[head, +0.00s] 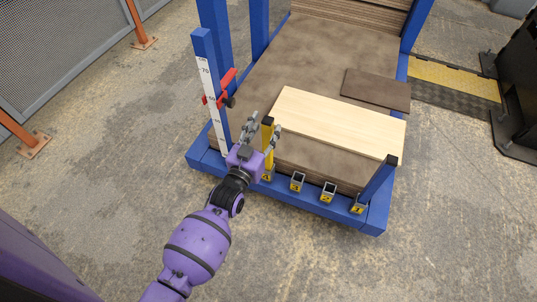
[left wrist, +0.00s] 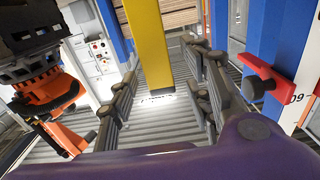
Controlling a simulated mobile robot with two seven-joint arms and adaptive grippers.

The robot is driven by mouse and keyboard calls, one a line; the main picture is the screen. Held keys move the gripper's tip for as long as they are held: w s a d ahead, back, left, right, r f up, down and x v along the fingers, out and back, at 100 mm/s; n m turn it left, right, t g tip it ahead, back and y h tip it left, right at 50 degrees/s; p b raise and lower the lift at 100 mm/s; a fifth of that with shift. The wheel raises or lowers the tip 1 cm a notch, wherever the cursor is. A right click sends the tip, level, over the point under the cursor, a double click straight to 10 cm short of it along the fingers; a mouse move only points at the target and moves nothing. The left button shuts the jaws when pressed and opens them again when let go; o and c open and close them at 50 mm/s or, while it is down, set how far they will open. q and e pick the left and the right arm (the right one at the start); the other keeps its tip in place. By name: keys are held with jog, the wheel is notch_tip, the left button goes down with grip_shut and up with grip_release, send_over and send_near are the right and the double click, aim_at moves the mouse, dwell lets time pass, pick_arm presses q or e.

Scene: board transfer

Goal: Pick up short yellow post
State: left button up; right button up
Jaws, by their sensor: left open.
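The short yellow post (head: 270,158) with a black cap stands upright at the front left edge of the blue rack. My left gripper (head: 264,122) is open, with its grey fingers on either side of the post's upper part. In the left wrist view the yellow post (left wrist: 151,45) rises between the two open fingers (left wrist: 163,72). A gap shows on both sides of it there; I cannot tell whether either finger touches it. My right gripper is not in view.
The blue rack (head: 318,207) carries brown boards and a pale board (head: 335,122). Empty numbered sockets (head: 328,192) line its front edge, and a short blue post (head: 378,184) stands at right. A ruler post (head: 207,85) with a red clamp (head: 226,88) stands close left of my gripper.

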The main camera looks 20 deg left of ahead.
pick_arm(q)
jog(key=shift+w+f, duration=0.1)
jog(key=shift+w, duration=1.15)
grip_shut()
